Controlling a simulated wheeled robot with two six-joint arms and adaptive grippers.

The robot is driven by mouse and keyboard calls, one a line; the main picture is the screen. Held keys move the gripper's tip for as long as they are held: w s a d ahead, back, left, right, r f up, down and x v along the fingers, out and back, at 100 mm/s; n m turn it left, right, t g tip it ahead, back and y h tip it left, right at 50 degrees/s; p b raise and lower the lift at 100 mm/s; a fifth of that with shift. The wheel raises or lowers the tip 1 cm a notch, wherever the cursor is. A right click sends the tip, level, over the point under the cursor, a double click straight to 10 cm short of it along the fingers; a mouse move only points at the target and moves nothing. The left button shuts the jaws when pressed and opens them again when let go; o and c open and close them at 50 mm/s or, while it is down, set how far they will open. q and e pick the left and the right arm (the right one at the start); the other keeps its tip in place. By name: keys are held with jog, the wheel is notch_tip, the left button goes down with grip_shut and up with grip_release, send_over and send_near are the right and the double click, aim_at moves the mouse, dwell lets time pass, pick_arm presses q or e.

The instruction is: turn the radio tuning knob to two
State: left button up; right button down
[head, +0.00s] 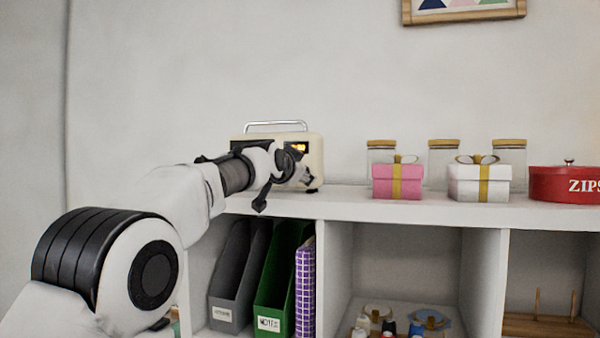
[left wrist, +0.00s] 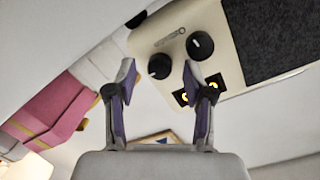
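The cream radio (head: 313,150) with a silver handle stands on top of the white cabinet, partly hidden behind my left arm. In the left wrist view the radio (left wrist: 226,60) shows tilted, with two black knobs. One knob (left wrist: 159,66) lies between my fingertips in the picture; the other knob (left wrist: 200,45), with a white pointer mark, is beyond the right finger. Small yellow-lit windows are partly behind that finger. My left gripper (left wrist: 159,75) is open, with gaps beside the knob; contact cannot be told. It also shows at the radio's front in the head view (head: 305,178). My right gripper is not in view.
On the cabinet top (head: 350,207), right of the radio, stand a pink gift box (head: 385,182), a white gift box (head: 465,185), several jars and a red tin (head: 560,186). Green (head: 272,285) and grey file holders stand below the radio. The wall is close behind.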

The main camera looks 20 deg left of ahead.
pick_arm(q)
jog(key=shift+s, duration=0.1)
jog(key=s, duration=0.7)
jog(key=shift+s+r, duration=0.4)
jog(key=shift+a, duration=0.15)
